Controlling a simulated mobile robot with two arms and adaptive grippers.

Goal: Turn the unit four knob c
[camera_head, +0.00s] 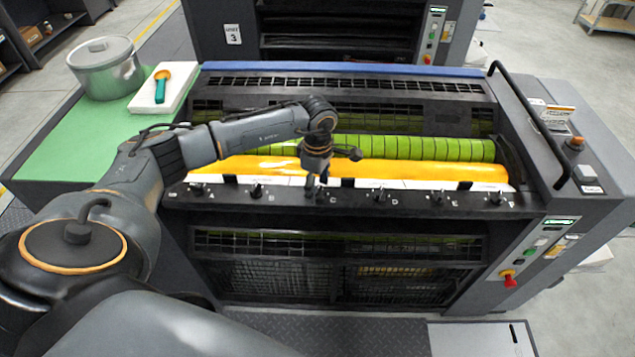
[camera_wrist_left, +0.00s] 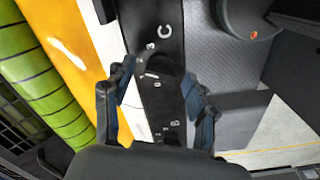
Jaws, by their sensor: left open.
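The near ink unit has a black rail (camera_head: 290,196) with a row of lettered knobs. The letter C shows on the rail in the head view and in the wrist view (camera_wrist_left: 163,32). My left gripper (camera_head: 316,190) is low over the rail just left of that letter, and it largely covers knob C in the head view. In the left wrist view its open fingers (camera_wrist_left: 158,78) are on either side of the rail. A dark knob with a pale pointer line (camera_wrist_left: 153,75) lies between them; contact cannot be told. My right gripper is not in view.
Knob B (camera_head: 256,190) and knob D (camera_head: 379,196) flank the gripper. Behind the rail are a yellow ink roller (camera_head: 420,170) and a green roller (camera_head: 440,149). A black handrail (camera_head: 530,115) rises at the right. A pot (camera_head: 105,70) stands on the green side table.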

